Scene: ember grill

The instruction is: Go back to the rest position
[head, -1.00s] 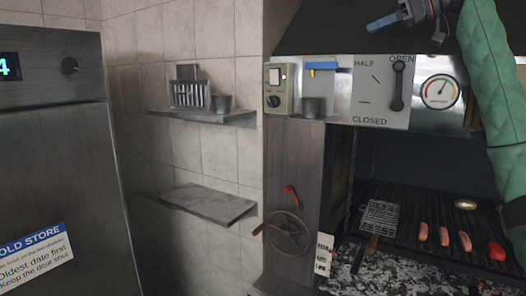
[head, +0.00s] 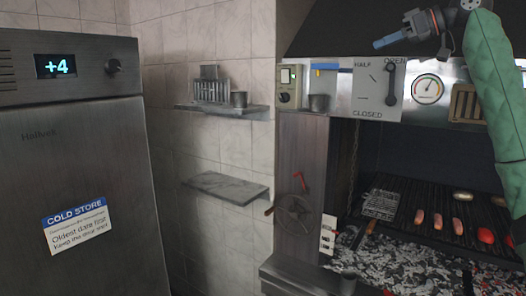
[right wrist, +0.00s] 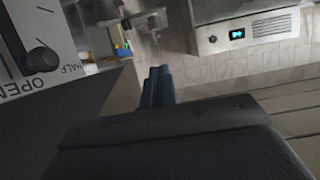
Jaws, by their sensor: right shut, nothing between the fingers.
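My right gripper (head: 384,43) is raised at the upper right of the head view, in front of the dark hood and above the control panel. Its blue fingers point left and are shut with nothing between them. The blue fingers also show in the right wrist view (right wrist: 157,86), with the upside-down damper panel at the left. My right arm, in a green quilted sleeve (head: 492,90), comes down the right edge of the head view. My left gripper is in neither view.
The grill grate (head: 420,215) with sausages (head: 437,221) lies over glowing coals at lower right. The damper panel (head: 378,90) and gauge (head: 428,89) are below my gripper. A steel cold store (head: 75,165) stands left. Wall shelves (head: 228,188) are between.

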